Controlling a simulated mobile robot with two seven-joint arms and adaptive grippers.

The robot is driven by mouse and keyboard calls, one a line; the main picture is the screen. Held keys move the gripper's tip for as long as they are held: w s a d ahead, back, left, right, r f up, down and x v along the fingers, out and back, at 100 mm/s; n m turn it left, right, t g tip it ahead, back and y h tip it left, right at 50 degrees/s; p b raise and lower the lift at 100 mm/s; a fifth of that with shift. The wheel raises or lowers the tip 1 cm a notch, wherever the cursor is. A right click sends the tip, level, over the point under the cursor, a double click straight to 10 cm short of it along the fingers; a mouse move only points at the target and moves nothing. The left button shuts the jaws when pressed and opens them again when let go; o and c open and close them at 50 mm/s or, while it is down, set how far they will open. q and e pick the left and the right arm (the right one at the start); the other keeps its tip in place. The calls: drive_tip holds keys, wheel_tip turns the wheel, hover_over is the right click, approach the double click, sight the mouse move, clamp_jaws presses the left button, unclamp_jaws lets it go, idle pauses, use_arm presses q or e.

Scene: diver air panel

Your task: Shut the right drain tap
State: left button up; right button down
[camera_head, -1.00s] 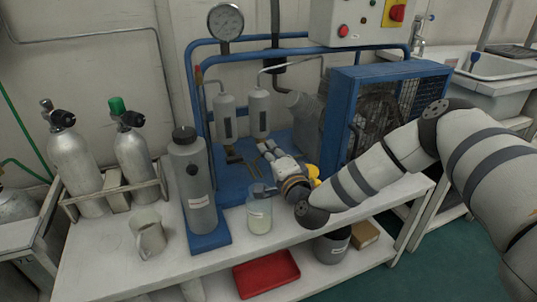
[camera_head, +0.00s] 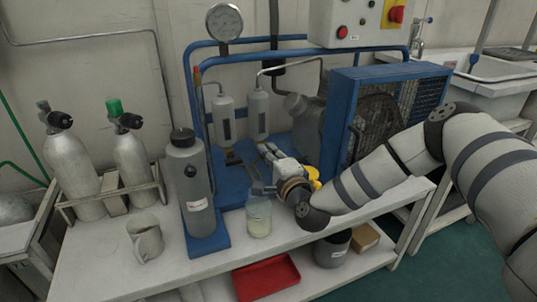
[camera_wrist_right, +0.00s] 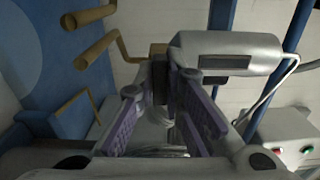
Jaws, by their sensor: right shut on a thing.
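Two grey separator cylinders stand on the blue panel, the left one (camera_head: 227,118) and the right one (camera_head: 258,113). Brass drain pipework (camera_head: 232,158) shows below them. My right gripper (camera_head: 265,150) is below the right cylinder, pointing away from me. In the right wrist view its two purple-padded fingers (camera_wrist_right: 158,95) are closed on a small dark part, the right drain tap (camera_wrist_right: 158,82), under a brass block. The grey cylinder (camera_wrist_right: 225,50) is just beside it. The fingers hide most of the tap, so I cannot tell its angle. My left gripper is not in view.
A clear jar (camera_head: 259,217) with pale liquid stands under my right wrist. A tall grey canister (camera_head: 190,185) and a mug (camera_head: 146,238) are to the left. The blue-framed fan guard (camera_head: 385,115) is close on the right. A red tray (camera_head: 266,277) lies below.

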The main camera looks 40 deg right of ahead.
drive_tip(key=c, duration=1.7)
unclamp_jaws()
drive_tip(key=shift+s, duration=0.1)
drive_tip(key=v, duration=1.2)
drive_tip(key=shift+f, duration=0.1)
